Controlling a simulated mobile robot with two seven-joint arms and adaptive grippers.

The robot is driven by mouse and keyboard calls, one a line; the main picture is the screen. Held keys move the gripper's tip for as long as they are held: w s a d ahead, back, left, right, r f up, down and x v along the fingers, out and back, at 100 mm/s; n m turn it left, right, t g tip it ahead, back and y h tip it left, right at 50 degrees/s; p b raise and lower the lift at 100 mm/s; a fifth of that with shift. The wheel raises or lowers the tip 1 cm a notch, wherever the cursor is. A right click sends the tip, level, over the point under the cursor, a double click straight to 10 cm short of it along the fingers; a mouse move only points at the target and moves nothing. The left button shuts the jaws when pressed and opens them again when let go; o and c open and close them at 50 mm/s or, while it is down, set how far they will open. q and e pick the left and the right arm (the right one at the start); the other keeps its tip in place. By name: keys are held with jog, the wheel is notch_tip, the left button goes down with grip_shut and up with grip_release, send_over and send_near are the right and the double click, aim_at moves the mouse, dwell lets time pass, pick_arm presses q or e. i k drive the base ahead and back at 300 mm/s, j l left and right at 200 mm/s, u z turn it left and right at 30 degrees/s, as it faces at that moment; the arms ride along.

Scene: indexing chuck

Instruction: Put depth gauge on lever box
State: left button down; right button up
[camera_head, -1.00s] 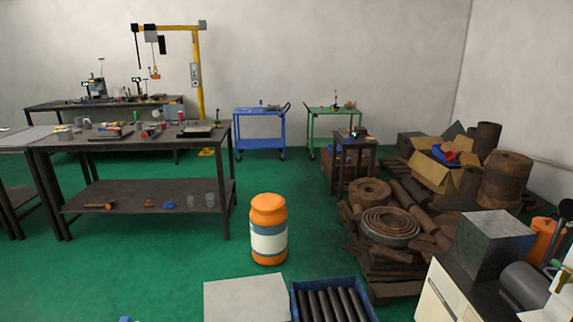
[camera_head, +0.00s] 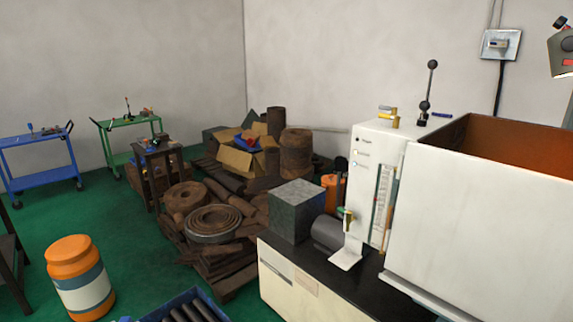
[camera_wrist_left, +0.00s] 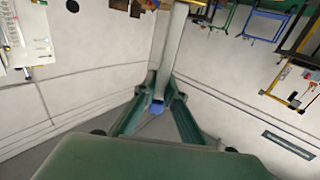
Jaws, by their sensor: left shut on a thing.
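My left gripper (camera_wrist_left: 160,85) shows only in the left wrist view. Its green fingers close on a long pale bar (camera_wrist_left: 174,45) with a small blue part (camera_wrist_left: 156,108) at its near end; I take this to be the depth gauge, though its full shape is cut off. In the head view, a black ball-topped lever (camera_head: 427,92) stands upright on a white machine housing (camera_head: 375,160) at right; I cannot tell whether this is the lever box. Small brass-coloured parts (camera_head: 389,117) sit beside the lever. My right gripper is in neither current view.
A large open white bin (camera_head: 480,225) with a rusty inside fills the right. A metal block (camera_head: 297,210) sits on the dark counter. Rusty scrap (camera_head: 200,250) and an orange drum (camera_head: 78,275) stand left of it. Green floor (camera_head: 135,275) is free between them.

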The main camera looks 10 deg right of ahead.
aim_at(415, 113)
jog(key=j+z, duration=0.1)
jog(key=z, duration=0.3)
jog(key=i+j+z, duration=0.1)
jog(key=z, duration=0.3)
jog(key=j+z, duration=0.15)
jog(key=z, duration=0.25)
jog(key=i+j+z, duration=0.1)
jog(key=j+z, duration=0.2)
jog(key=z, duration=0.2)
jog(key=j+z, duration=0.3)
jog(key=z, duration=0.15)
jog(key=j+z, duration=0.25)
jog(key=j, duration=0.15)
jog(key=k+j+z, duration=0.25)
jog(key=k+j, duration=0.1)
jog(key=j, duration=0.35)
jog(key=k+j+z, duration=0.1)
jog(key=j, duration=0.3)
